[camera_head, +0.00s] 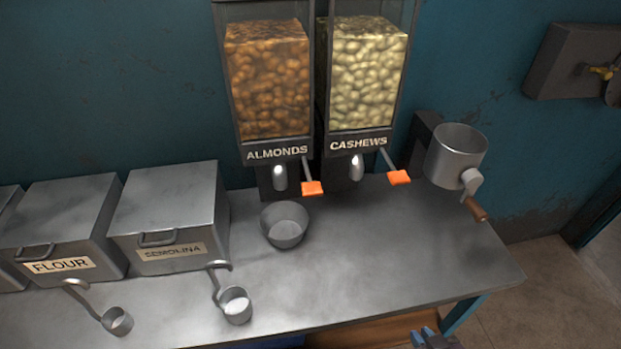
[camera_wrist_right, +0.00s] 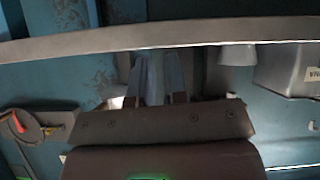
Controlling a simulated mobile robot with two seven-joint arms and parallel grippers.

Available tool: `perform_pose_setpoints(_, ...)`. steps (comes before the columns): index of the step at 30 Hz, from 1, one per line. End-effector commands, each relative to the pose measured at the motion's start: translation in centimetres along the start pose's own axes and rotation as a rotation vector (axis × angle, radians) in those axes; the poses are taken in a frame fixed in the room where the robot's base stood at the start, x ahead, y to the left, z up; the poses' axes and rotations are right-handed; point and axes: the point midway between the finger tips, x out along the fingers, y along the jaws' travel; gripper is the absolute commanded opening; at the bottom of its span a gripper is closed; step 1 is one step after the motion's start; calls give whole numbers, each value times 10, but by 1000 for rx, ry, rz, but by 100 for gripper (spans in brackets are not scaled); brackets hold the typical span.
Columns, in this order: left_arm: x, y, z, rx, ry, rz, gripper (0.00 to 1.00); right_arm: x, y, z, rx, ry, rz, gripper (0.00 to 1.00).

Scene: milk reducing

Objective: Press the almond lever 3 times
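The almond dispenser (camera_head: 268,85) stands at the back of the metal counter, filled with brown nuts and labelled ALMONDS. Its lever (camera_head: 312,188) has an orange tip and sticks out at the lower right, beside the metal spout (camera_head: 280,177). A metal cup (camera_head: 285,226) stands on the counter in front of and below that spout. My right gripper (camera_head: 432,339) shows only partly at the bottom edge, in front of the counter and well away from the lever. In the right wrist view its fingers (camera_wrist_right: 157,78) point up near the counter edge; their gap is unclear. My left gripper is out of view.
The cashew dispenser (camera_head: 362,80), with its own orange lever (camera_head: 399,177), stands right of the almonds. A crank grinder (camera_head: 457,155) is farther right. Flour (camera_head: 62,230) and semolina (camera_head: 170,215) bins and two scoops occupy the left. The counter's right front is clear.

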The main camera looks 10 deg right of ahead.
Motion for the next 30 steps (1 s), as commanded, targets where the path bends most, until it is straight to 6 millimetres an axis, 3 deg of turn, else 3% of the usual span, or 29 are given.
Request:
perform_pose_setpoints(3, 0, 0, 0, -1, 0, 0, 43, 0, 0, 0, 0, 0, 0, 0)
perform_pose_setpoints(30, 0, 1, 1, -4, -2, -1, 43, 0, 0, 0, 0, 0, 0, 0)
